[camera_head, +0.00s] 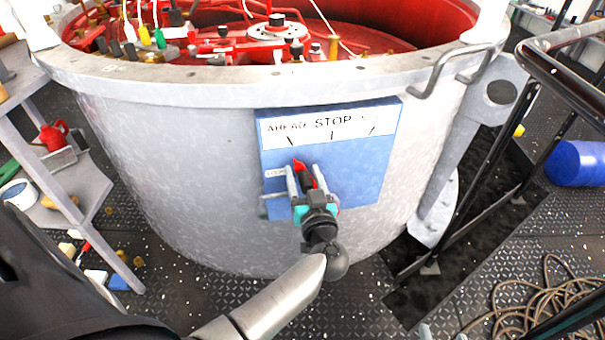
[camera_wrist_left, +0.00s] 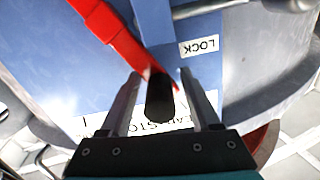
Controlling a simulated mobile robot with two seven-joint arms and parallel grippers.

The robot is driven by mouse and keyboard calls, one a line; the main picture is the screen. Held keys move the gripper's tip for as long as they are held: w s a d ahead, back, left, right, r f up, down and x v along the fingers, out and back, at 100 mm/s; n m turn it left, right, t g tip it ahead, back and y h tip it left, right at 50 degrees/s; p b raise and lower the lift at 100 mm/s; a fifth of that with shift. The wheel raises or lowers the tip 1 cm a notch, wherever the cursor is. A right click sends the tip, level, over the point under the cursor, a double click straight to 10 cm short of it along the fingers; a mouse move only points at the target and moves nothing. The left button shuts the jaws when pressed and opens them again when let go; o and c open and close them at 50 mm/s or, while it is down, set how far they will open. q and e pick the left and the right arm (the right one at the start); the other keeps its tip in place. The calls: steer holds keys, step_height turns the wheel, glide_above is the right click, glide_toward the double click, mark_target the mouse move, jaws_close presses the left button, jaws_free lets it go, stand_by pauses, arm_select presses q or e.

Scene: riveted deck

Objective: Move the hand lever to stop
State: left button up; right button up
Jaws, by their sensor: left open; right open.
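A blue panel (camera_head: 355,165) on the side of the grey drum carries a white scale (camera_head: 330,122) reading AHEAD and STOP. The hand lever (camera_head: 300,166) has a red pointer tip, which lies toward the AHEAD mark, left of STOP. In the left wrist view the red lever (camera_wrist_left: 115,35) runs down from the upper left, with a dark grip (camera_wrist_left: 160,98) near its end. My left gripper (camera_head: 304,180) is open, its fingers on either side of this grip; contact is unclear. Two fingertips of my right gripper (camera_head: 442,334) show open at the bottom edge, away from the panel.
A LOCK label (camera_wrist_left: 199,47) sits on the panel, beside a metal bar. A bent grab handle (camera_head: 452,72) is on the drum's upper right. A black railing (camera_head: 500,200), coiled rope (camera_head: 540,300) and blue cylinder (camera_head: 580,163) are at right. A shelf (camera_head: 85,195) stands left.

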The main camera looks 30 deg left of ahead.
arm_select(q)
jaws_close()
stand_by(0.6)
stand_by(0.9)
